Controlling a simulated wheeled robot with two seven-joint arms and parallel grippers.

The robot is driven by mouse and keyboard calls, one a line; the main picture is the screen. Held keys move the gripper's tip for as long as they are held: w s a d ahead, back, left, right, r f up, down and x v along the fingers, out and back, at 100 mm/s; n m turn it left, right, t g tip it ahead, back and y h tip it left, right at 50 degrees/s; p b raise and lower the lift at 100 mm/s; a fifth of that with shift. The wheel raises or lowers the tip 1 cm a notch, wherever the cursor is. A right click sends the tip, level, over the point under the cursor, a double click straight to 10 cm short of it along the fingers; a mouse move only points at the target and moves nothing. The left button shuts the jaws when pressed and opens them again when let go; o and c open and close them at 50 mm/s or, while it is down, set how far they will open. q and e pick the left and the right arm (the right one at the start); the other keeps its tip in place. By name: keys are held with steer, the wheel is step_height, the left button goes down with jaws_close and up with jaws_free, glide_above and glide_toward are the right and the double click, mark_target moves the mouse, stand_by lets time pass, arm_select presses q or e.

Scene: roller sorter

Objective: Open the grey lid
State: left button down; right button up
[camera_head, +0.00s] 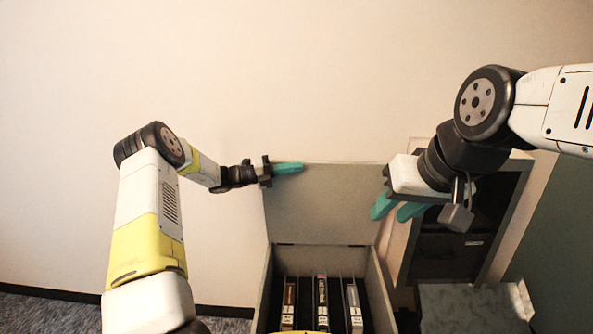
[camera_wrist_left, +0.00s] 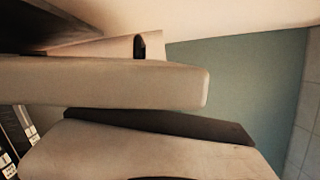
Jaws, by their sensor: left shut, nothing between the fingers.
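The grey lid (camera_head: 322,215) stands raised, roughly upright, at the back of the grey box (camera_head: 376,290) in the head view. The box is open at the top, with several narrow upright items (camera_head: 322,300) inside. My left gripper (camera_head: 290,168) is shut and empty at the lid's upper left corner; I cannot tell whether it touches the lid. My right gripper (camera_head: 396,209) is open and empty, right of the lid, its two teal fingers apart and pointing down-left. In the left wrist view, pale blocky shapes fill the foreground, and I cannot tell what they are.
A dark-fronted cabinet (camera_head: 447,255) with a pale frame stands right of the box, partly behind my right arm. A grey surface (camera_head: 470,305) lies in front of it. A plain wall (camera_head: 300,80) is behind everything. Carpet (camera_head: 50,312) shows at lower left.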

arm_select(q)
steer(key=r+v, duration=0.1)
steer(key=v, duration=0.6)
steer(key=s+d+r+m+g+y, duration=0.25)
steer(key=s+r+m+y, duration=0.25)
steer(key=s+m, duration=0.45)
steer(key=s+d+r+m+g+y, duration=0.1)
steer(key=s+d+r+m+y, duration=0.3)
steer(key=s+m, duration=0.5)
steer(key=s+a+r+m+t+y, duration=0.1)
steer(key=s+a+m+t+y, duration=0.1)
steer(key=s+m, duration=0.6)
steer(key=s+a+r+m+t+y, duration=0.2)
steer(key=s+a+m+y, duration=0.3)
steer(key=s, duration=0.9)
steer(key=a+m+t, duration=0.1)
steer(key=a+m, duration=0.1)
steer(key=m, duration=0.1)
steer(key=shift+s+r, duration=0.25)
steer(key=shift+r, duration=0.1)
